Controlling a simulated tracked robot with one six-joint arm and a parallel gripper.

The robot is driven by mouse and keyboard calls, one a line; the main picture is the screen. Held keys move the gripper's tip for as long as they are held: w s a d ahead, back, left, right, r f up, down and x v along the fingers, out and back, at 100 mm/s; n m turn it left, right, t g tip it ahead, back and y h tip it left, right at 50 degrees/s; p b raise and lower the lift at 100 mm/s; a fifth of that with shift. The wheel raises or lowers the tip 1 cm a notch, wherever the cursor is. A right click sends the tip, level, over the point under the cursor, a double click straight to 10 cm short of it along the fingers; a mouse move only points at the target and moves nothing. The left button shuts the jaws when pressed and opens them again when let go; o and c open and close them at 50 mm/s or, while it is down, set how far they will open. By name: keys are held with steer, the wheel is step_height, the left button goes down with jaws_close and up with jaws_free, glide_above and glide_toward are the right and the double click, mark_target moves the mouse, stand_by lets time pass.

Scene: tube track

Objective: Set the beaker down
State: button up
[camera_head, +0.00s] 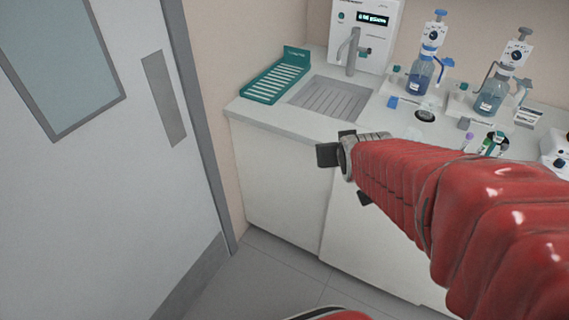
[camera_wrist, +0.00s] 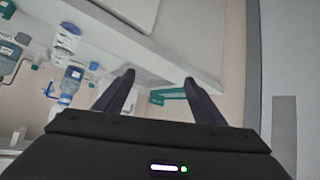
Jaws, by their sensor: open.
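No beaker can be made out in either view. My gripper (camera_head: 345,177) is at the front edge of the counter, left of the bottles, at the end of my red-sleeved arm. In the wrist view my gripper (camera_wrist: 159,79) shows two dark fingers spread apart with nothing between them. My arm hides part of the counter and the cabinet front.
A teal drying rack (camera_head: 262,92) lies left of the sink (camera_head: 330,98), below a white dispenser unit (camera_head: 375,38). Blue dispenser bottles (camera_head: 421,76) (camera_head: 489,98) stand to the right. A grey door (camera_head: 110,150) fills the left; floor (camera_head: 275,272) is clear.

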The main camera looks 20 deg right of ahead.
steer(key=s+a+r+n+g+y, duration=0.2)
steer(key=s+a+r+g+y, duration=0.1)
steer(key=s+a, duration=1.2)
steer(key=shift+s+r+g, duration=0.25)
steer(key=shift+s+g, duration=0.1)
steer(key=shift+g, duration=0.05)
steer(key=shift+o, duration=0.3)
steer(key=shift+a, duration=0.1)
